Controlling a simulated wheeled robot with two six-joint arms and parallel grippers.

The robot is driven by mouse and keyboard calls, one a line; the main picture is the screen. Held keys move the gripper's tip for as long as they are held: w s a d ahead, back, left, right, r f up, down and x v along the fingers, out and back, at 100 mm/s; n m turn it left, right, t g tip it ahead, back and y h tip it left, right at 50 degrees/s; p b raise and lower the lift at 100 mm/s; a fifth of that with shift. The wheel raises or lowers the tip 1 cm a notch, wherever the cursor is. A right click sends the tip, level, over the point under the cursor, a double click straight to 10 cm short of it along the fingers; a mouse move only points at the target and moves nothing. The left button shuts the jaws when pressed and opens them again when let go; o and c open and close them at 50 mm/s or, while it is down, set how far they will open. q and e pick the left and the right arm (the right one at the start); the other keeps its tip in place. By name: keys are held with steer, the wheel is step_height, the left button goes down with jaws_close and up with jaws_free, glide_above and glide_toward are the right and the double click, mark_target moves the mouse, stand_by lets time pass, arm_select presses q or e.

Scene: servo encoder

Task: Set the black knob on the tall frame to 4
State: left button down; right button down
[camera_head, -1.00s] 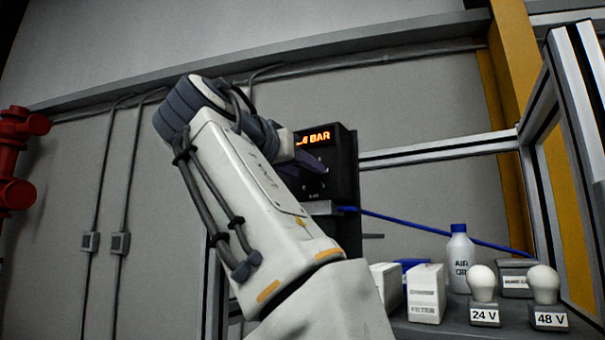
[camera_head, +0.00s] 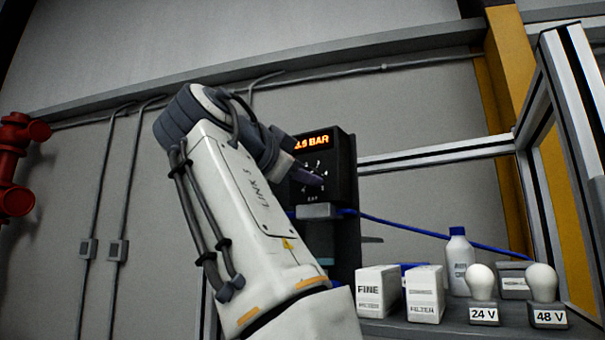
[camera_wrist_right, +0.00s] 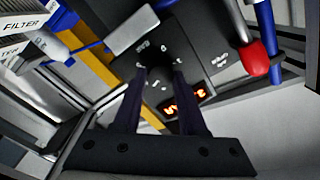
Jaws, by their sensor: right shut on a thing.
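The black control box (camera_head: 345,180) hangs on the tall frame and carries an orange display (camera_head: 312,141) ending in BAR; its first digit is partly hidden or unclear. Below the display is a dial face with white numbers, partly covered by my gripper. My right gripper (camera_head: 316,178) reaches the dial from the left. In the right wrist view, its two dark fingers (camera_wrist_right: 159,76) are closed around the black knob (camera_wrist_right: 157,80) at the dial's middle. The knob's pointer is too dark and covered to read. My left gripper is not in view.
A shelf below holds a FINE box (camera_head: 378,292), a FILTER box (camera_head: 424,294), a white bottle (camera_head: 460,262) and two bulbs on bases. A blue hose (camera_head: 440,235) runs right from the box. A red knob (camera_wrist_right: 252,58) shows beside the box in the wrist view.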

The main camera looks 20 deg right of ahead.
steer(key=shift+f+m, duration=0.1)
steer(key=shift+m, duration=0.7)
steer(key=shift+c, duration=2.3)
jaws_free()
steer(key=shift+a, duration=0.15)
steer(key=v, duration=1)
steer(key=shift+s, duration=0.15)
steer(key=shift+a, duration=0.1)
